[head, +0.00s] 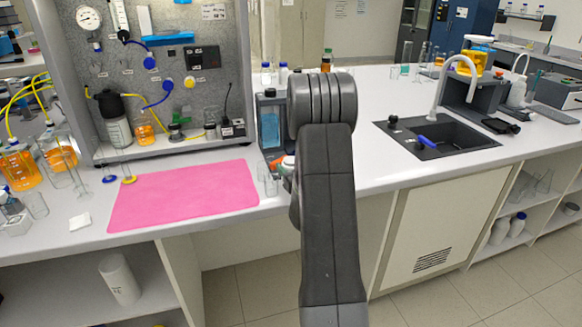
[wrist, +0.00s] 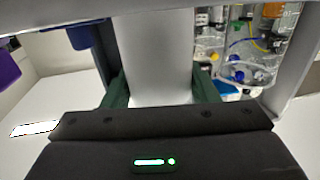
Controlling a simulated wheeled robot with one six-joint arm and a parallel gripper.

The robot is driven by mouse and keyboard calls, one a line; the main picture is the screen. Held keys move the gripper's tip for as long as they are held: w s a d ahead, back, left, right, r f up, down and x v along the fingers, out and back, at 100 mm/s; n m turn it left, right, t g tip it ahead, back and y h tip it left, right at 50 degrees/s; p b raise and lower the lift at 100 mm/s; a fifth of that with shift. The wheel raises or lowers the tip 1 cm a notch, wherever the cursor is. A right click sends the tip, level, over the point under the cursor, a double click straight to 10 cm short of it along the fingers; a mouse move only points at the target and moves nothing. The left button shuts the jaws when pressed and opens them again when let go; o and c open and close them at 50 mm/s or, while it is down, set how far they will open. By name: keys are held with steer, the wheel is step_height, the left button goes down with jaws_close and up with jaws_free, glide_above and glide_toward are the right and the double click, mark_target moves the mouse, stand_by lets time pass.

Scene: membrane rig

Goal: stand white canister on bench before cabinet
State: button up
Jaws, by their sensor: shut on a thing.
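In the wrist view, my gripper (wrist: 160,92) has its dark green fingers closed on both sides of a plain white, upright-looking cylinder, the white canister (wrist: 158,55). Its top and its base are out of sight, so I cannot tell whether it touches a surface. In the head view, my own arm hides the gripper and the held canister. The grey cabinet (head: 72,62) with gauge, valves and tubing stands at the back left of the white bench (head: 375,165). A pink mat (head: 183,195) lies on the bench in front of it.
Flasks of orange liquid (head: 20,168) and glassware crowd the bench left of the mat. A dark device with a blue window (head: 269,128) stands right of the cabinet. A black sink (head: 435,135) is further right. Another white cylinder (head: 119,278) is on the lower shelf. The mat is clear.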

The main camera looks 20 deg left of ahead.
steer(key=shift+f, duration=0.25)
steer(key=o, duration=0.9)
steer(key=shift+o, duration=0.2)
